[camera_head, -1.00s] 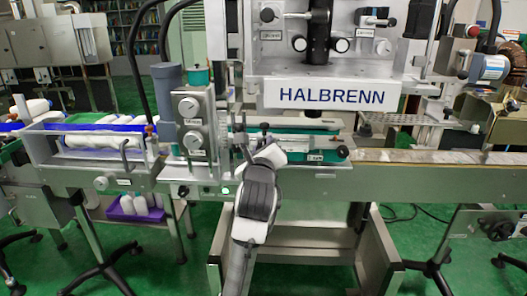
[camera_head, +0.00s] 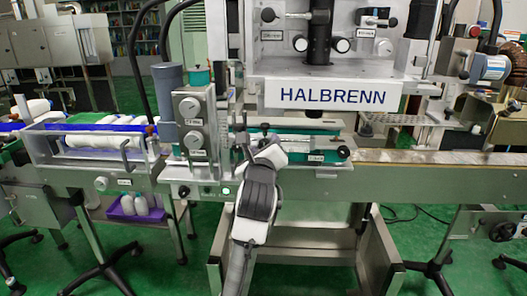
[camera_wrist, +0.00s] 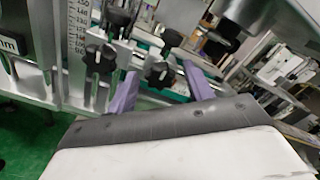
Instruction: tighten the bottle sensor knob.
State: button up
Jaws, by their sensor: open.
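A black star-shaped knob (camera_wrist: 160,73) shows in the wrist view, between and beyond the two purple fingers of my gripper (camera_wrist: 162,88). The fingers stand apart, with nothing visibly gripped. A second black knob (camera_wrist: 100,58) sits to the left, outside the fingers, on a bracket beside a scale. I cannot read a label naming either one as the bottle sensor knob. In the head view my gripper (camera_head: 244,146) is at the front of the machine, and my arm partly hides the knobs there.
The large HALBRENN machine head (camera_head: 333,95) overhangs the work area. A steel column with round dials (camera_head: 190,108) stands just left of my gripper. A conveyor (camera_head: 430,158) runs off to the right. A scale plate (camera_wrist: 78,40) is close left in the wrist view.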

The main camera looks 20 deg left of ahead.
jog(key=b+v, duration=0.4)
jog(key=v, duration=0.9)
jog(key=shift+s, duration=0.4)
jog(key=shift+d, duration=0.1)
